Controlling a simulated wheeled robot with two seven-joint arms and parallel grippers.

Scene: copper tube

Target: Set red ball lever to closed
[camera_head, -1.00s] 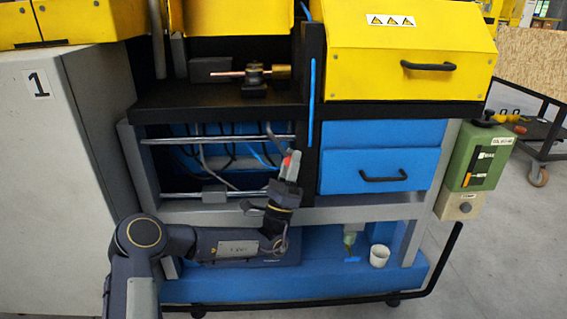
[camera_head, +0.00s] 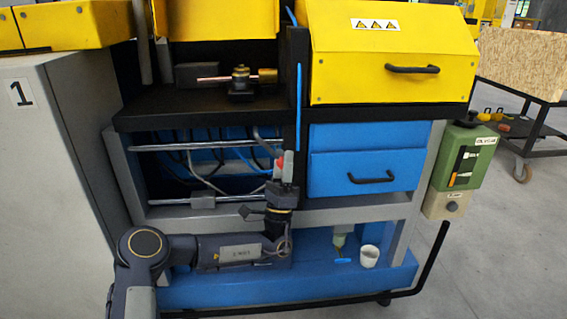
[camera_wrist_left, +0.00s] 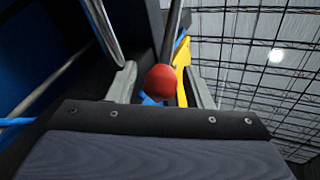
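The red ball (camera_head: 279,162) of the lever shows small at my left gripper, below the black shelf, in the head view. In the left wrist view the red ball (camera_wrist_left: 160,79) sits on the end of a dark rod that runs up away from the camera. My left gripper (camera_head: 283,168) points up at the ball in the head view. In the left wrist view its two grey fingers (camera_wrist_left: 161,88) stand apart, one on each side of the ball, with a gap on both sides. The lever's base is hard to make out. My right gripper is not in view.
A metal rail (camera_head: 180,200) and hanging cables lie left of the gripper. A blue drawer (camera_head: 365,160) with a black handle is to the right. A copper tube (camera_head: 214,78) rests in a fixture on the shelf above. A white cup (camera_head: 369,256) stands on the lower blue base.

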